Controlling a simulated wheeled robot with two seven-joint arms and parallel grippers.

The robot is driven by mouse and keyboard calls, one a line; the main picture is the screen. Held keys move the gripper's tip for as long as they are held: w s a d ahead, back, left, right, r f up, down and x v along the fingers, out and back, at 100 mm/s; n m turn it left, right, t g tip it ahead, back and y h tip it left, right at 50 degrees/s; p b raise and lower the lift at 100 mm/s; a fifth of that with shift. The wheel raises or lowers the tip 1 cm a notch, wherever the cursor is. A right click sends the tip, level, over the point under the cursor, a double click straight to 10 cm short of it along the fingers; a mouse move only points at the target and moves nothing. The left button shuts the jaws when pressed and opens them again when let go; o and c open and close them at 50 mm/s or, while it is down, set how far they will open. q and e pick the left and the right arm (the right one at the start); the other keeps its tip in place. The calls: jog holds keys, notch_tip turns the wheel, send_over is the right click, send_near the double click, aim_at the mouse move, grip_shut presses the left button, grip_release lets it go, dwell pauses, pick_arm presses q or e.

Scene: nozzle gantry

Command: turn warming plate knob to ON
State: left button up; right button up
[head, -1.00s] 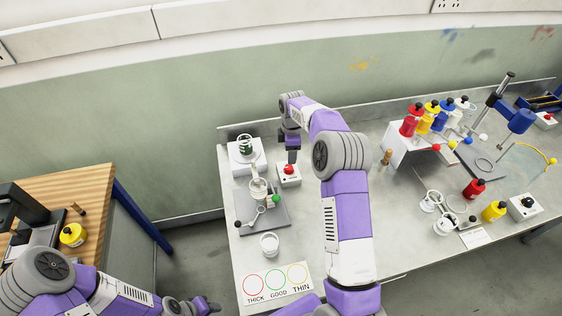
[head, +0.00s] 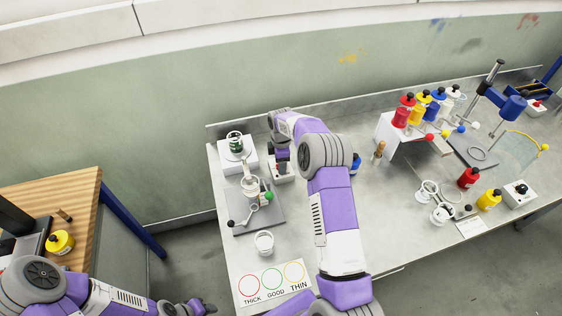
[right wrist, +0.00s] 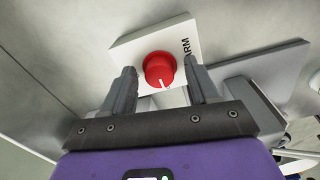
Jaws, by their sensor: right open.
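The red knob (right wrist: 159,68) sits on a white control box (right wrist: 128,48) with lettering ending in "ARM". A white pointer line on the knob faces the lower edge of the right wrist view. My right gripper (right wrist: 161,80) is open, with one finger on each side of the knob and no clear contact. In the head view my right gripper (head: 282,166) is over the control box (head: 288,177) and hides the knob. The white warming plate (head: 226,165) holds a jar with a green band (head: 236,142). My left gripper (head: 200,307) is low at the bottom; its jaws are unclear.
A grey stand base (head: 268,222) with a small cup and green ball lies in front of the box. A white cup (head: 264,242) and a THICK/GOOD/THIN card (head: 270,284) are nearer. A wooden-handled tool (head: 379,150) and paint bottles stand to the right.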

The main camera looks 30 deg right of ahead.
jog(key=c, duration=1)
jog(key=shift+c, duration=0.2)
jog(key=shift+m, duration=0.3)
jog(key=m, duration=0.3)
jog(key=shift+m, duration=0.4)
jog(key=m, duration=0.4)
jog(key=shift+w+b, duration=0.1)
jog(key=shift+b, duration=0.25)
jog(key=m, duration=0.9)
jog(key=shift+m, duration=0.4)
